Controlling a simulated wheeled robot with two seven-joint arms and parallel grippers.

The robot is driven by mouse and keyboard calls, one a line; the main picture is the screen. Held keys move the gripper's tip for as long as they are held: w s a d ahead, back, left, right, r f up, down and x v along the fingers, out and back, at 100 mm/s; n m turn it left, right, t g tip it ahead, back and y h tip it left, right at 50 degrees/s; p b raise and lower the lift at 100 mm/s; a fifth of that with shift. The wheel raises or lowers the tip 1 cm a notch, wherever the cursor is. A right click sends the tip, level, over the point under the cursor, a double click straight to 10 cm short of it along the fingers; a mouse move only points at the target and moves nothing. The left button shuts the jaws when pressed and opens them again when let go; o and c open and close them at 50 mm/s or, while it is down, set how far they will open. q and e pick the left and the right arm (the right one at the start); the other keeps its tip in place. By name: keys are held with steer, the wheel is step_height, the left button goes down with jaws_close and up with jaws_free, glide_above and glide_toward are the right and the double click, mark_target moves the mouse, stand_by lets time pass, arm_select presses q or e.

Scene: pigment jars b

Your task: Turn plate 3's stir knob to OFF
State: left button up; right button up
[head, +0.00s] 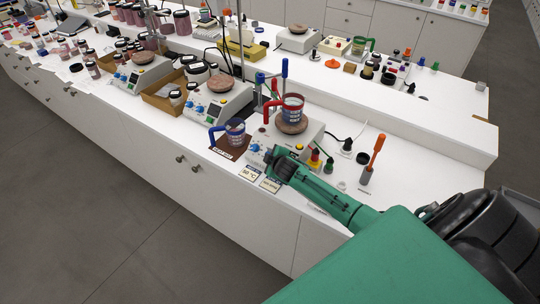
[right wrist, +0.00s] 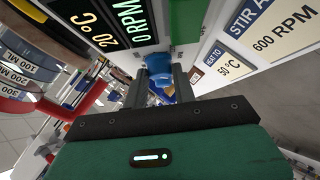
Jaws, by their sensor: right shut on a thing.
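The nearest hotplate (head: 310,133), third along the bench, has a round heating top with a red-handled mug on it. In the right wrist view, a blue knob (right wrist: 158,61) on its front lies between the fingertips of my right gripper (right wrist: 160,74), which is shut on it. Its pointer mark is hidden or too small to read. The displays above read 20 °C (right wrist: 97,29) and 0 RPM (right wrist: 131,25), the latter close to the picture's top edge. In the head view, my right gripper (head: 277,165) covers that knob. My left gripper is not in view.
A blue-handled mug (head: 235,131) stands on a brown mat left of the plate. Cards (right wrist: 262,30) in front read STIR AT 600 RPM and HEAT TO 50 °C. An orange-handled screwdriver (head: 377,152) stands upright at the right. Other hotplates (head: 219,106) stand farther left.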

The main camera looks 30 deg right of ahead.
steer(key=o, duration=1)
steer(key=shift+s, duration=0.1)
steer(key=shift+s+a+r+b, duration=0.15)
steer(key=shift+s+r+b, duration=0.15)
steer(key=shift+s, duration=0.25)
steer(key=b+v, duration=0.3)
steer(key=v, duration=0.9)
steer(key=shift+s+r, duration=0.1)
